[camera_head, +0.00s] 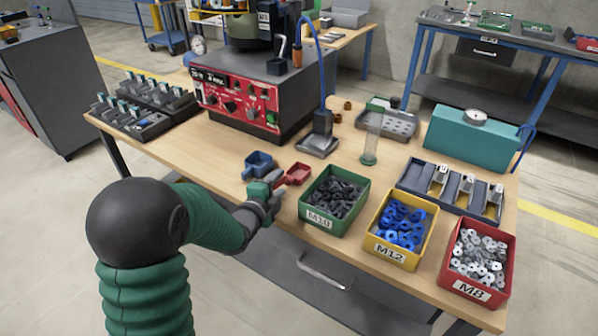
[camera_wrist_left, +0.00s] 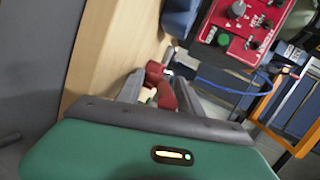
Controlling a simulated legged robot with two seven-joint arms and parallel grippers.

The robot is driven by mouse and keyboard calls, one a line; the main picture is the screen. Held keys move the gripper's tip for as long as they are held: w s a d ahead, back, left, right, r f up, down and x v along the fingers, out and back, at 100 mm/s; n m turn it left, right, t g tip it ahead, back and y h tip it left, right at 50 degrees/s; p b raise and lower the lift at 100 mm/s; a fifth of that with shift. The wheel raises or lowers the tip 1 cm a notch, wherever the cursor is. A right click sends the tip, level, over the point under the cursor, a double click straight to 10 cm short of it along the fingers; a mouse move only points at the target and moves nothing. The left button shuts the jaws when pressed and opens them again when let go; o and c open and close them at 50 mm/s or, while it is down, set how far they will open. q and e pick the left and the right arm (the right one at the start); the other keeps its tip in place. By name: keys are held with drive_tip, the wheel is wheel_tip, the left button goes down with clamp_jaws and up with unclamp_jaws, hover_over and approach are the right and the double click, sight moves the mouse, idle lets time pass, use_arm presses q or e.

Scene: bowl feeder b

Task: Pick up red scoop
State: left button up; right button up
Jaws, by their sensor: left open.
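The red scoop (camera_head: 298,173) lies on the wooden table between a blue scoop (camera_head: 258,162) and the green M10 bin. My left gripper (camera_head: 272,190) is at the near table edge, with its fingertips close to the red scoop's handle. In the left wrist view the red scoop (camera_wrist_left: 158,74) shows between the two open fingers (camera_wrist_left: 160,92). Whether the fingers touch it I cannot tell. The fingers hide part of the handle. My right gripper is not in view.
The green M10 bin (camera_head: 311,215), yellow M12 bin (camera_head: 380,253) and red M8 bin (camera_head: 447,282) stand along the front edge. A red control box (camera_head: 240,105) stands behind the scoops. A clear cylinder (camera_head: 370,140) stands beyond the M10 bin.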

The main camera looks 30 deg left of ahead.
use_arm(q)
drive_tip(key=shift+s+a+r, duration=0.15)
drive_tip(key=shift+s+r, duration=0.4)
drive_tip(key=shift+s, duration=0.1)
drive_tip(key=shift+d+r, duration=0.1)
drive_tip(key=shift+d, duration=0.2)
drive_tip(key=shift+c, duration=1.3)
drive_tip(key=shift+w+d+f, duration=0.2)
drive_tip(key=shift+w+d, duration=0.05)
drive_tip(key=shift+w, duration=0.05)
drive_tip(key=c, duration=0.4)
clamp_jaws()
drive_tip(key=shift+s+a, duration=0.15)
drive_tip(key=shift+a, duration=0.2)
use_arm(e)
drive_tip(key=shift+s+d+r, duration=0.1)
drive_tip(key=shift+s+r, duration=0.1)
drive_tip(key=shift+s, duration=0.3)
